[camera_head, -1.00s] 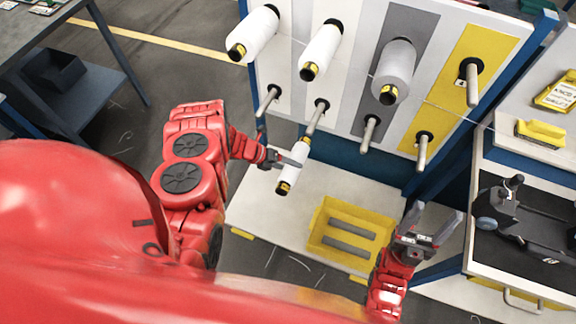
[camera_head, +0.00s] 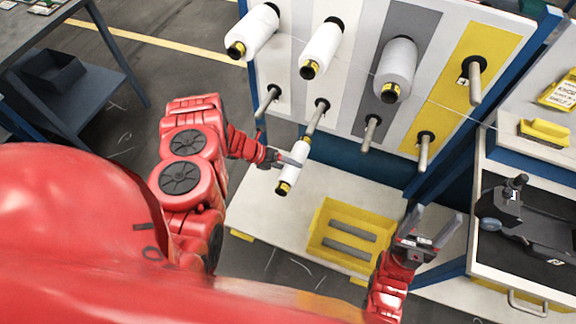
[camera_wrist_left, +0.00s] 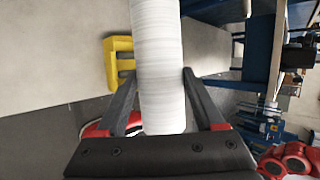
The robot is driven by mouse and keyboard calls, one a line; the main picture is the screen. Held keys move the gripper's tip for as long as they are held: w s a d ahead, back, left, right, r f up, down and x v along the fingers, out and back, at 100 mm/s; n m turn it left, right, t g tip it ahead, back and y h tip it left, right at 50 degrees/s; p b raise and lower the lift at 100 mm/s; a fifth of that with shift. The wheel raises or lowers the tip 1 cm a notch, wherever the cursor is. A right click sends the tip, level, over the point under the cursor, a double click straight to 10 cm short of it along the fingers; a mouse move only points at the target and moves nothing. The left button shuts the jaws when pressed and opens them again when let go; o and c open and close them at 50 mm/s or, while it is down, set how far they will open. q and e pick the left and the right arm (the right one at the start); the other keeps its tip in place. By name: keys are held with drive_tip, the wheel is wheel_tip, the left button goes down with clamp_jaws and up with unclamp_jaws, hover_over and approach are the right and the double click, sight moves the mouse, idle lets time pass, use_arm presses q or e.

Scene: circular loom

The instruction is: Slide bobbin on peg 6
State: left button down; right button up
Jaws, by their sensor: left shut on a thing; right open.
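My left gripper (camera_head: 284,161) is shut on a white bobbin (camera_head: 295,168) with a black and yellow end. The bobbin also fills the middle of the left wrist view (camera_wrist_left: 160,70), between the two fingers. Its far end is at or very near the tip of the second lower peg from the left, peg 6 (camera_head: 318,114), and roughly in line with it. I cannot tell whether the tip is inside the bobbin. My right gripper (camera_head: 432,228) is open and empty at the lower right.
Three white bobbins (camera_head: 322,47) sit on upper pegs; the upper right peg (camera_head: 474,82) is bare. Other lower pegs (camera_head: 371,133) are bare. A yellow tray (camera_head: 318,245) with grey bars stands on the white shelf (camera_head: 262,208) below.

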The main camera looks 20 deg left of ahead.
use_arm(q)
drive_tip(key=shift+w, duration=0.1)
drive_tip(key=shift+w+f+b, duration=0.1)
drive_tip(key=shift+w+b, duration=0.1)
drive_tip(key=shift+b, duration=0.4)
drive_tip(key=shift+w+b, duration=0.7)
drive_tip(key=shift+b, duration=0.45)
drive_tip(key=shift+w, duration=0.1)
